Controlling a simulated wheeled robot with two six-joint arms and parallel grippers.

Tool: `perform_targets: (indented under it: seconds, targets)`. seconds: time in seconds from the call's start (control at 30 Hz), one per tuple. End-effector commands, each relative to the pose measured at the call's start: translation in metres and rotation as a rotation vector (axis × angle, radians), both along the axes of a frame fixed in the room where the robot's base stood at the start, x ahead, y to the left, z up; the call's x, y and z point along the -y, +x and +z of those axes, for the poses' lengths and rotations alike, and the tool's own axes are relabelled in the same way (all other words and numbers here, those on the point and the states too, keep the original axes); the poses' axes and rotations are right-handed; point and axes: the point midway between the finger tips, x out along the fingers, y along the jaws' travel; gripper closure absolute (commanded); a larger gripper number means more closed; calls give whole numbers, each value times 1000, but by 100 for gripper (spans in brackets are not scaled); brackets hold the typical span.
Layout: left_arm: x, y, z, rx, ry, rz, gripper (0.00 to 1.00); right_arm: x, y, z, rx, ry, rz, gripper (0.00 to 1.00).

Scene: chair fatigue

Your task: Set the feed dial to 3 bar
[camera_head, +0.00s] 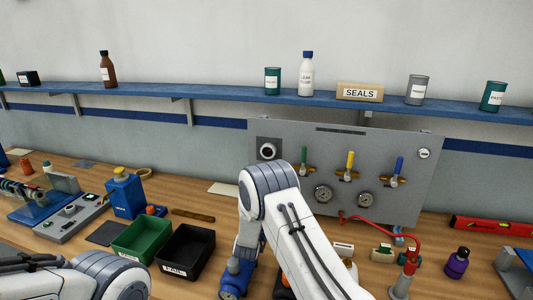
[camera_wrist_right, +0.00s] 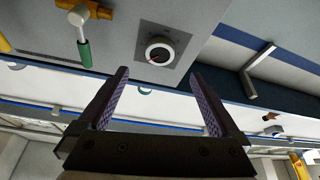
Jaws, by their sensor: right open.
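The feed dial (camera_head: 268,151) is a round knob on a dark square plate at the upper left of the grey panel (camera_head: 420,170). In the right wrist view the dial (camera_wrist_right: 159,52) has a pale rim and a red pointer mark; its scale is too small to read. My right gripper (camera_wrist_right: 160,74) is open and empty. The dial lies ahead, between and beyond its fingertips, apart from them. In the head view my right arm passes just below the dial, and I cannot make out its fingers. My left arm shows at lower left; its gripper is outside the picture.
A green-handled valve (camera_head: 304,170) sits beside the dial, with yellow (camera_head: 350,160) and blue (camera_head: 398,167) ones further right. Gauges (camera_head: 323,194) are below. A blue shelf (camera_head: 225,91) runs above the panel. Green (camera_head: 142,240) and black (camera_head: 187,250) bins stand on the bench.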

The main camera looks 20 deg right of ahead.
Motion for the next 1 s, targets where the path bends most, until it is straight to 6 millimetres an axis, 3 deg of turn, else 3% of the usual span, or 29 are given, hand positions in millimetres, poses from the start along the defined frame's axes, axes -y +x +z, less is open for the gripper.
perform_targets:
  seconds: [0.5, 0.7, 1.0]
  targets:
    - [0, 0, 41, 0, 0, -1, 50, 39, 67, 35, 4, -3, -1, 1]
    - [0, 0, 46, 0, 0, -3, 50, 45, 79, 39, 3, -3, 0, 1]
    - [0, 0, 45, 0, 0, -3, 50, 46, 81, 39, 3, -3, 0, 1]
